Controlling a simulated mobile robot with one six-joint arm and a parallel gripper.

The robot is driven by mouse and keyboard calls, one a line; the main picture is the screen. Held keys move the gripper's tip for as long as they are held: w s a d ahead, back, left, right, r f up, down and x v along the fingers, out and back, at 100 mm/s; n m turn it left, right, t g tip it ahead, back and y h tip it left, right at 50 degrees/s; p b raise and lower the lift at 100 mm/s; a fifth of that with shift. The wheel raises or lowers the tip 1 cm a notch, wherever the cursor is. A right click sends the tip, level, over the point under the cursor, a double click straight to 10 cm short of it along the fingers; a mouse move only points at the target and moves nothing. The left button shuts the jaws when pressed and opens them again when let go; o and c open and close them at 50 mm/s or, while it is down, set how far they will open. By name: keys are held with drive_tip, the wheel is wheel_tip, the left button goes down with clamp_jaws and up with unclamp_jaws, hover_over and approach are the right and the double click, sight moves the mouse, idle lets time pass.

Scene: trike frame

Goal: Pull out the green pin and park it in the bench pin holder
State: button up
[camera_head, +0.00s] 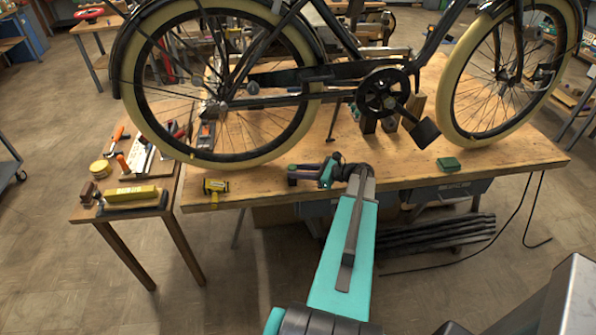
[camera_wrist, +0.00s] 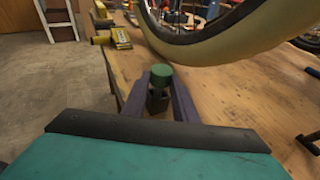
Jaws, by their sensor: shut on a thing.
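The green pin (camera_wrist: 161,75) shows in the wrist view as a round green head between my two purple fingers. My gripper (camera_wrist: 159,80) is shut on it. A dark piece (camera_wrist: 157,101) shows below the green head, between the fingers; I cannot tell whether it is the pin's shaft or a holder. In the head view my gripper (camera_head: 292,174) is low over the front edge of the bench (camera_head: 400,172), below the bicycle's rear wheel, pointing left. The pin is not clear there. I cannot make out the bench pin holder for certain in either view.
The bicycle's rear wheel (camera_head: 205,150) is close behind my gripper; its tyre (camera_wrist: 210,48) also fills the upper wrist view. A yellow-black item (camera_head: 216,186) lies left on the bench edge. A small green box (camera_head: 448,163) lies right. A side table (camera_head: 125,180) holds tools.

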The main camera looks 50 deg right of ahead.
drive_tip(key=shift+f, duration=0.35)
drive_tip(key=o, duration=1.1)
drive_tip(key=shift+s, duration=0.1)
drive_tip(key=b+v, duration=0.4)
drive_tip(key=v, duration=0.9)
drive_tip(key=shift+s+d+r, duration=0.15)
drive_tip(key=shift+s+r, duration=0.05)
drive_tip(key=shift+s, duration=0.05)
